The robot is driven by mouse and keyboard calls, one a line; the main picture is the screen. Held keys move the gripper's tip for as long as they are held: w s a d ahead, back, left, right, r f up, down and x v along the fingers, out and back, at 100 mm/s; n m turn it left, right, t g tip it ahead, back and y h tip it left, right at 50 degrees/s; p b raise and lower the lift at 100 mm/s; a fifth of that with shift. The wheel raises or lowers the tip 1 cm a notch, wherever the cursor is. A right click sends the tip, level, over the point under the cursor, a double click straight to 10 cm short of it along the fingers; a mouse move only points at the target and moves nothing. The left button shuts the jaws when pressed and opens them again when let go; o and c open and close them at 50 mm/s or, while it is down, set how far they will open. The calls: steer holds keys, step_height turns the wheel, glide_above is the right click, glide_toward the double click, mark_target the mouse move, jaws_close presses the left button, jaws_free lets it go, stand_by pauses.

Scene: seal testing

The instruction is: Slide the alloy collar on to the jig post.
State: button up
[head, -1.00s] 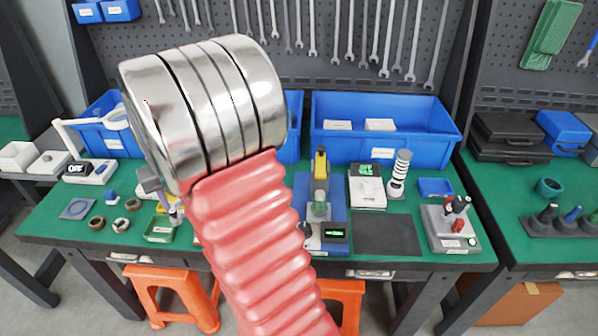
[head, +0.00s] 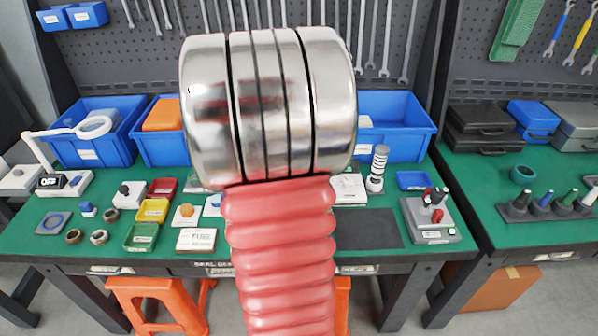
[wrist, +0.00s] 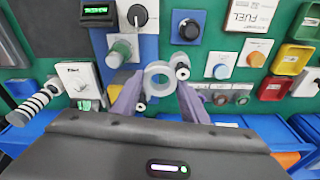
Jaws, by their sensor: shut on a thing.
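The alloy collar (wrist: 153,70) is a light grey ring in the wrist view, held between the two fingertips of my gripper (wrist: 160,84). My gripper is shut on it, above the blue test plate (wrist: 148,48). The collar's hole faces the camera. A green-topped knob (wrist: 123,50) stands on the plate close to the collar, on its left. I cannot make out the jig post for certain; it may be hidden by the collar or fingers. In the head view my arm hides the gripper, the collar and most of the plate.
A striped post (head: 377,170) stands right of my arm; it also shows in the wrist view (wrist: 38,102). Small loose rings (head: 99,237) lie at the bench's left. A block with red and black levers (head: 432,220) stands at the right. Blue bins (head: 400,140) line the back.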

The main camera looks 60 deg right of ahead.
steer(key=s+d+m, duration=0.1)
steer(key=s, duration=0.2)
steer(key=s+d+r+m, duration=0.1)
steer(key=s, duration=0.2)
steer(key=s+d+m, duration=0.1)
steer(key=s, duration=0.1)
steer(key=shift+s+d+r, duration=0.2)
steer(key=shift+s+d, duration=0.1)
steer(key=shift+s, duration=0.1)
steer(key=shift+f, duration=0.1)
steer(key=shift+f, duration=2.15)
steer(key=shift+w, duration=0.15)
steer(key=shift+a+f, duration=0.1)
steer(key=shift+f, duration=0.65)
stand_by(0.4)
steer(key=o, duration=1.2)
